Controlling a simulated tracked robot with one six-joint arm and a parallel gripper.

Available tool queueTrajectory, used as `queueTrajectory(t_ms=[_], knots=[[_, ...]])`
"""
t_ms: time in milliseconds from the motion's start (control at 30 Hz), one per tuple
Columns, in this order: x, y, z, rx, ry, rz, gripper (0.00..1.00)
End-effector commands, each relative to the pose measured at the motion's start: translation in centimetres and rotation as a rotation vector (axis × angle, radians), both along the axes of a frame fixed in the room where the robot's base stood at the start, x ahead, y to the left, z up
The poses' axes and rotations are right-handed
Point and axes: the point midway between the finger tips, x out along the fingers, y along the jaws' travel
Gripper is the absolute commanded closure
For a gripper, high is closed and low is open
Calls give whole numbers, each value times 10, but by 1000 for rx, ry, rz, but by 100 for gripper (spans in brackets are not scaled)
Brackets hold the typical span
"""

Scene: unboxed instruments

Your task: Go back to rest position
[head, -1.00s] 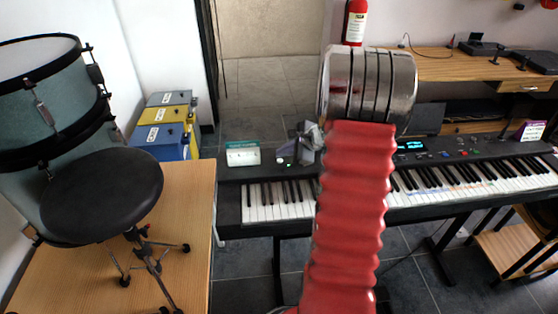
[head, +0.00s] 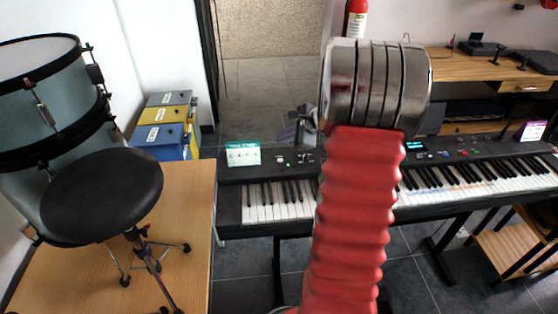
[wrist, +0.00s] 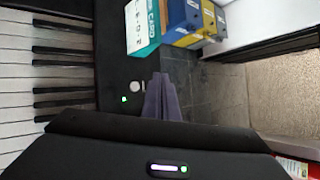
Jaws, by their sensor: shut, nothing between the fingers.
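My gripper (head: 300,128) shows in the head view as a small grey shape, partly hidden behind my red-sleeved arm, by the rear edge of the keyboard piano (head: 278,202). In the wrist view my gripper (wrist: 162,98) is a grey-violet wedge with its fingers together and nothing held. There it overlaps the black panel of the piano, near a round knob and a green light. My arm stands raised in front of the piano and hides part of its keys.
A teal and white card (head: 243,154) stands on the piano's left end. Blue, yellow and grey boxes (head: 165,125) sit at the left behind. A drum (head: 60,110) and black stool (head: 100,195) are on the left. A wooden desk (head: 480,70) and fire extinguisher (head: 355,20) are behind.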

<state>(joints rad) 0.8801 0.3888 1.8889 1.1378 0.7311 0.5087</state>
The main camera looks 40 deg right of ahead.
Motion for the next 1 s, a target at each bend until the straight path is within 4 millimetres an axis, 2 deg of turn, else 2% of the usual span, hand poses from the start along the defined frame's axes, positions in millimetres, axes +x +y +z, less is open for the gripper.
queueTrajectory(t_ms=[633, 833, 1000], knots=[[-2, 2, -2, -34, 4, 47, 100], [-28, 24, -28, -100, 80, 205, 100], [-54, 54, -31, -184, 141, 375, 100]])
